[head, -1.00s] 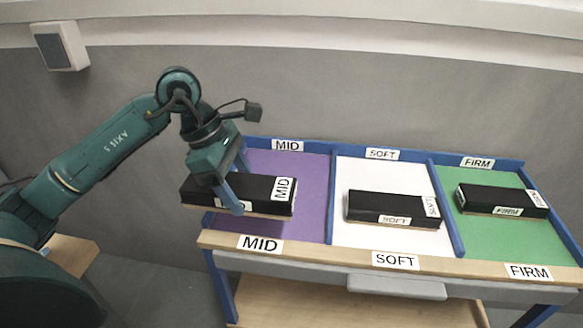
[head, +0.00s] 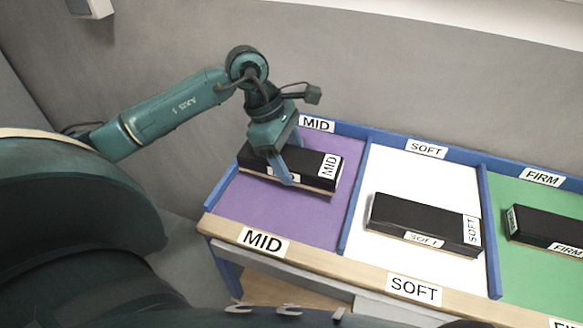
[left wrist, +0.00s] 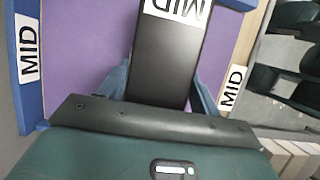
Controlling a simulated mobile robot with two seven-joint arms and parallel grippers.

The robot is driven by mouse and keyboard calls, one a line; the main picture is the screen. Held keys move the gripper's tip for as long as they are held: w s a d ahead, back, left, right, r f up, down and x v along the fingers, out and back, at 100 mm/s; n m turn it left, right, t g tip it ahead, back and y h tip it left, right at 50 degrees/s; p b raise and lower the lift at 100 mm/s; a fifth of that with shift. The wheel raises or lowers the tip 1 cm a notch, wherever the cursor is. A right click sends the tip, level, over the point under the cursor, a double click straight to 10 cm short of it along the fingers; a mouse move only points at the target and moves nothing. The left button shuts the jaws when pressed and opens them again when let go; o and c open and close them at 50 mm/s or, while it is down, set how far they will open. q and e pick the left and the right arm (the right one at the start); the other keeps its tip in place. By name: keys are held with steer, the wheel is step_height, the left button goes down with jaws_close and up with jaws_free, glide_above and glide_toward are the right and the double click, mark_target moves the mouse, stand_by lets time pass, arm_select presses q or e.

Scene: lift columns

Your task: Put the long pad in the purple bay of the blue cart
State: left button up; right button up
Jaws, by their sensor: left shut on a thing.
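The long pad (head: 315,165) is a black block with a pale wooden underside and white MID labels. My left gripper (head: 288,168) is shut on it across its narrow sides. The pad is over the purple bay (head: 285,212) of the blue cart (head: 347,222); I cannot tell whether it touches the bay floor. In the left wrist view the pad (left wrist: 168,60) lies between the two blue fingers (left wrist: 158,90), with purple floor on both sides. The pad's near end is hidden under the gripper body. My right gripper is not in view.
A white bay (head: 400,170) holds a black SOFT pad (head: 420,220). A green bay (head: 520,185) at the right holds a black FIRM pad (head: 550,227). Blue dividers separate the bays. A wooden front rail (head: 330,265) carries labels. A grey wall (head: 400,70) stands behind.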

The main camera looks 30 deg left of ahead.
arm_select(q)
steer(key=shift+f, duration=1.85)
steer(key=o, duration=1.3)
steer(key=shift+r, duration=0.1)
steer(key=v, duration=1.2)
steer(key=shift+a+b, duration=0.1)
steer(key=shift+b, duration=0.25)
